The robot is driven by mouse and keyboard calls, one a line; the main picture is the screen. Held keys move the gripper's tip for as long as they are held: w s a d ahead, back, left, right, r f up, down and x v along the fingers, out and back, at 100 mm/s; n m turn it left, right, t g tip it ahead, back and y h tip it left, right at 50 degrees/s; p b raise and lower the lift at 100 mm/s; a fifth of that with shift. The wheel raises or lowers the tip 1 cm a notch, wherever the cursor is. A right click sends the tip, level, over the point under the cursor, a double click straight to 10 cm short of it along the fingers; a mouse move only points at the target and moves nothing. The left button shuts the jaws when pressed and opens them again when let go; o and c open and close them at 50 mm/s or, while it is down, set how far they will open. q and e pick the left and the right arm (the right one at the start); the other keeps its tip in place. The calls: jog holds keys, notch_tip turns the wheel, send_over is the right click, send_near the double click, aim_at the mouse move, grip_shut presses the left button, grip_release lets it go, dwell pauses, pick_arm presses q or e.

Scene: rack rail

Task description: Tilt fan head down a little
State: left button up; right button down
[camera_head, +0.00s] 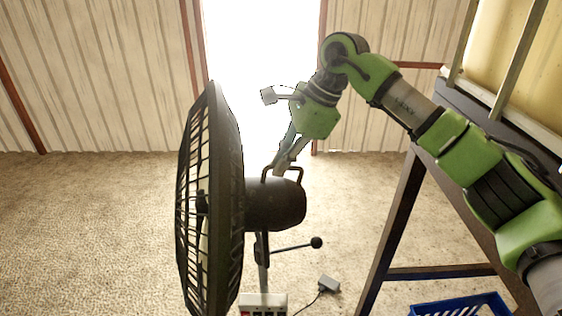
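The black fan stands upright at the centre-left, its caged head (212,195) seen side-on and facing left. The motor housing (276,204) is behind the cage, with a thin loop handle (301,172) on top. A rod with a round black knob (316,242) sticks out to the right below the housing. My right gripper (283,167) points down from above, its fingertips at the top bar of the handle. The fingers look close together, but whether they are closed on the bar cannot be told from this side. My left gripper is out of view.
A pale control box with buttons (262,303) sits at the fan's post. A grey plug (328,284) with a cable lies on the floor. A dark metal frame (393,225) and a blue crate (460,305) are at right. The left floor is clear.

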aim_at(256, 183)
jog(key=a+h+p, duration=0.1)
jog(key=s+a+r+h+p, duration=0.1)
jog(key=a, duration=0.1)
jog(key=a+t+h+p, duration=0.1)
jog(key=h, duration=0.1)
jog(key=shift+s+a+r+n, duration=0.15)
jog(key=shift+a+r+n, duration=0.15)
jog(key=shift+a, duration=0.05)
jog(key=shift+a+f+h+p, duration=0.15)
jog(key=shift+a+h+p, duration=0.15)
jog(key=shift+h, duration=0.3)
jog(key=c, duration=2.2)
grip_release()
jog(key=shift+o, duration=0.2)
notch_tip(256, 183, up, 12)
jog(key=s, duration=0.2)
jog(key=shift+s+a+f, duration=0.15)
jog(key=shift+s+a, duration=0.1)
jog(key=shift+s, duration=0.05)
